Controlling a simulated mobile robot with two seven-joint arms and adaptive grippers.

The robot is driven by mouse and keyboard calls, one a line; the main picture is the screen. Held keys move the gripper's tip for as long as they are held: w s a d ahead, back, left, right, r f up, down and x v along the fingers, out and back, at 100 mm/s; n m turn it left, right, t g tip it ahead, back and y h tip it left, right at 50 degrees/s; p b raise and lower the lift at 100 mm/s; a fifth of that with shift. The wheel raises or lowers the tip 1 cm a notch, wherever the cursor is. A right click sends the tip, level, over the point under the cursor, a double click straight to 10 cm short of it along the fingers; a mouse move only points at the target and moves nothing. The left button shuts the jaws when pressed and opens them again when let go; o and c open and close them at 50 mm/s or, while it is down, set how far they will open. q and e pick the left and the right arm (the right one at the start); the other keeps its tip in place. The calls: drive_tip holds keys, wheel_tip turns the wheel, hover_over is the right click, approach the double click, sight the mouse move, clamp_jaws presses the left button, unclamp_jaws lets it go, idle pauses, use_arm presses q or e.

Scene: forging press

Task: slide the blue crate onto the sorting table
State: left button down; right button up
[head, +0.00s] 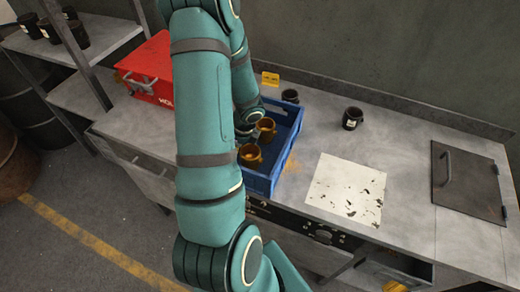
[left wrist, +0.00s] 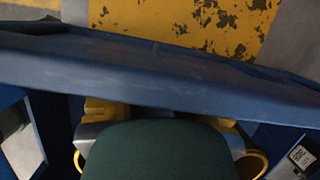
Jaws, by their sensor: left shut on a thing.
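The blue crate (head: 257,184) sits on the grey metal table (head: 410,215) in the head view, partly hidden behind my left arm. Yellow mugs (head: 250,155) stand inside it. In the left wrist view the crate's blue rim (left wrist: 160,70) runs across the whole picture. My left gripper (left wrist: 160,125) is against this rim, shut on the crate wall; its fingertips are mostly hidden. In the head view the left gripper (head: 245,128) is over the crate, largely covered by the arm.
A red box (head: 147,66) stands left of the crate. Dark mugs (head: 352,118) stand to the right and behind. A worn white patch (head: 345,189) and a dark hatch with a handle (head: 468,180) lie to the right. A worn yellow patch (left wrist: 215,22) lies beyond the rim.

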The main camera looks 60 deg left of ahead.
use_arm(q)
drive_tip(key=s+a+p, duration=0.1)
drive_tip(key=s+a, duration=0.1)
drive_tip(key=a, duration=0.1)
drive_tip(key=s+a+p, duration=0.2)
drive_tip(key=a, duration=0.1)
drive_tip(key=s+a+p, duration=0.1)
drive_tip(key=s+a, duration=0.1)
drive_tip(key=a, duration=0.1)
drive_tip(key=shift+r, duration=0.2)
drive_tip(key=shift+s+a+f+p, duration=0.15)
drive_tip(key=shift+s+a+p, duration=0.2)
drive_tip(key=shift+p, duration=0.05)
use_arm(e)
wheel_tip(320, 180, up, 6)
drive_tip(key=shift+d+f, duration=0.1)
